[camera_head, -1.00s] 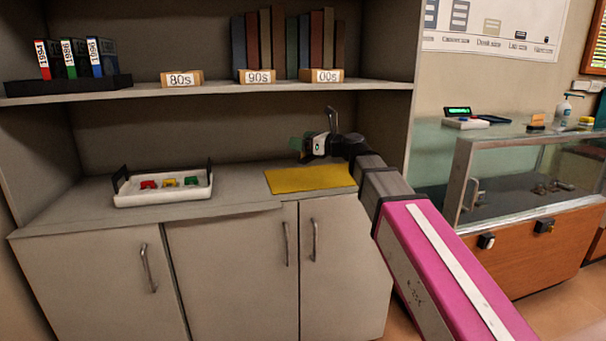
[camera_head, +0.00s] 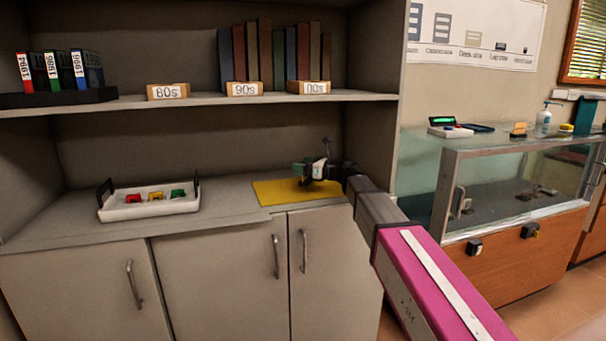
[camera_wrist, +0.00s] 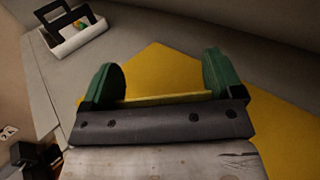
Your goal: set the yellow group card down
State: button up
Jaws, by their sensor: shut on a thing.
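My gripper (camera_head: 306,172) is over the yellow mat (camera_head: 268,192) on the right part of the cabinet counter. In the wrist view its two green fingers (camera_wrist: 163,76) stand apart, with the thin edge of a yellow card (camera_wrist: 160,98) spanning between them. The gripper is shut on this card. The card's colour nearly matches the mat (camera_wrist: 165,60) behind it, and most of its face is hidden. I cannot tell whether the card touches the mat.
A white tray (camera_head: 150,208) with black handles holds small red, orange and green pieces left of the mat. A shelf (camera_head: 200,101) with decade labels, binders and books runs above the counter. A glass display case (camera_head: 520,185) stands at right. Counter between tray and mat is clear.

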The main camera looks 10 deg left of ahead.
jog(key=shift+f, duration=1.35)
jog(key=shift+f, duration=0.15)
jog(key=o, duration=0.9)
